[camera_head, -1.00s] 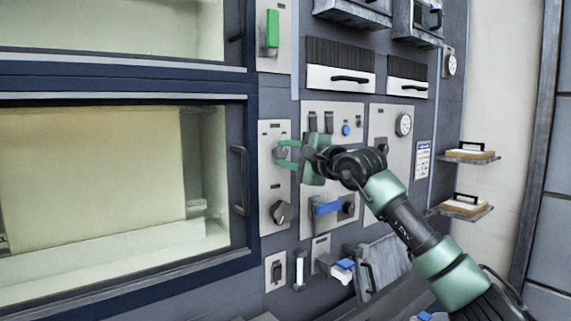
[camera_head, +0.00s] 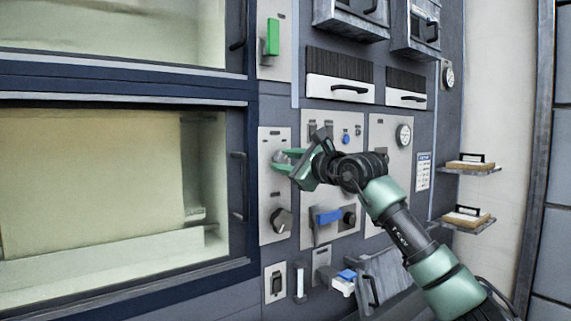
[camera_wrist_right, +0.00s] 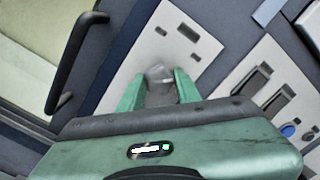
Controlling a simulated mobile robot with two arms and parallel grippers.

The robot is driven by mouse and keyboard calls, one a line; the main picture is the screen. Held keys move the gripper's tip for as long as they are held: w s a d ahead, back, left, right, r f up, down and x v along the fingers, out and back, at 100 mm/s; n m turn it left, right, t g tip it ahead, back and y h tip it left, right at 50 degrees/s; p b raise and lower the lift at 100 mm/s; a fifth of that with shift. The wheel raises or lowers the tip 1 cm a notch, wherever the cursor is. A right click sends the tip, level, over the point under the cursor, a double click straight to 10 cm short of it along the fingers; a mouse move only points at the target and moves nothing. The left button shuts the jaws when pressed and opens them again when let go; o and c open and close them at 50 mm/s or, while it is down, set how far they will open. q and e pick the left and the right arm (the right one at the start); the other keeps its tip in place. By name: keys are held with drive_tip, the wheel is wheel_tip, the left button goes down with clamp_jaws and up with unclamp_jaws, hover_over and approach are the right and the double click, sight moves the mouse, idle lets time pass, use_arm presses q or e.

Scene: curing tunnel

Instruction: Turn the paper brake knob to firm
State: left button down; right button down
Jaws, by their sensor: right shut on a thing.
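A grey knob (camera_head: 279,157) sits on the upper part of a light panel (camera_head: 267,188) beside the oven-like window. My right gripper (camera_head: 281,160) has its green fingers around this knob and is shut on it. In the right wrist view the knob (camera_wrist_right: 160,86) shows between the two fingertips (camera_wrist_right: 160,92). A second dark grey knob (camera_head: 281,221) sits lower on the same panel, apart from the gripper. I cannot read any labels, so I cannot tell which setting the knob points to. My left gripper is not in view.
A black door handle (camera_head: 238,187) stands just left of the panel. To the right are a blue lever (camera_head: 328,216), switches (camera_head: 320,130), a round gauge (camera_head: 404,134) and shelves with blocks (camera_head: 467,217). A green switch (camera_head: 273,36) is above.

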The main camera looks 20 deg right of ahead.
drive_tip(key=shift+f, duration=0.15)
drive_tip(key=c, duration=1)
unclamp_jaws()
drive_tip(key=shift+d, duration=0.1)
